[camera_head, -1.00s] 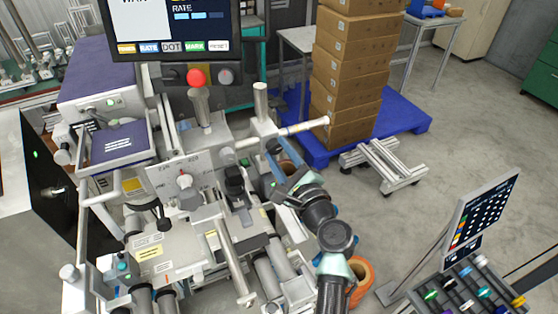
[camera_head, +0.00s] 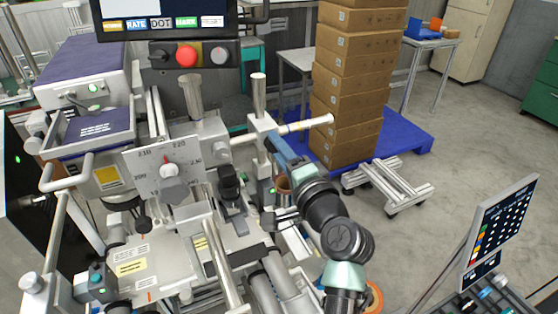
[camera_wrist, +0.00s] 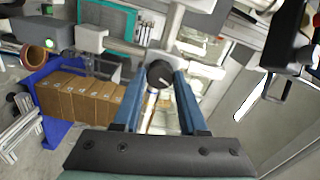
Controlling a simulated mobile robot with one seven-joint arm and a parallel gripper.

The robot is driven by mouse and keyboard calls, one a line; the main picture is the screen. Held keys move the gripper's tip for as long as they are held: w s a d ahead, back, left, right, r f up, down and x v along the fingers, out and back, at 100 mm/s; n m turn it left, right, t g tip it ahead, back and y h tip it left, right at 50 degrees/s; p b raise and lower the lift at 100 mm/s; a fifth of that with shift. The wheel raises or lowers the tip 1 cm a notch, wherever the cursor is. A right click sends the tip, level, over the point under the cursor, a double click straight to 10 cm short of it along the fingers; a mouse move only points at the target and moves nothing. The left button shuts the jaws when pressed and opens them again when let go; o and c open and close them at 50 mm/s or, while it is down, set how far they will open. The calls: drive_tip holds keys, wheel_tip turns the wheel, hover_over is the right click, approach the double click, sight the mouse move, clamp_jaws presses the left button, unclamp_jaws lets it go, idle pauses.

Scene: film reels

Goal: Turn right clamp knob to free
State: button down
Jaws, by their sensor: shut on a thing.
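The right clamp knob (camera_wrist: 160,74) is a round black knob with a pale mark on its face, in the middle of the wrist view. My gripper (camera_wrist: 161,82) has its two blue fingers on either side of it, shut on it near the fingertips. The pale mark appears slanted; I cannot read any label around it. In the head view my gripper (camera_head: 276,143) reaches up to the grey clamp post (camera_head: 258,105) with the pale horizontal rod (camera_head: 305,124). There the knob itself is hidden by my gripper.
The machine's dial plate (camera_head: 150,172) and levers stand left of my arm. A red button (camera_head: 187,56) sits below the screen. Stacked cardboard boxes (camera_head: 345,90) stand on a blue pallet (camera_head: 405,128) behind. A tilted panel (camera_head: 503,222) stands at the right. Grey floor is open between.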

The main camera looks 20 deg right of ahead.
drive_tip(key=shift+f+n+b, duration=0.1)
drive_tip(key=shift+n+b, duration=1.65)
drive_tip(key=shift+n, duration=0.45)
drive_tip(key=shift+c, duration=2.2)
unclamp_jaws()
drive_tip(key=s+b, duration=0.1)
drive_tip(key=s, duration=1.2)
drive_tip(key=shift+d, duration=0.15)
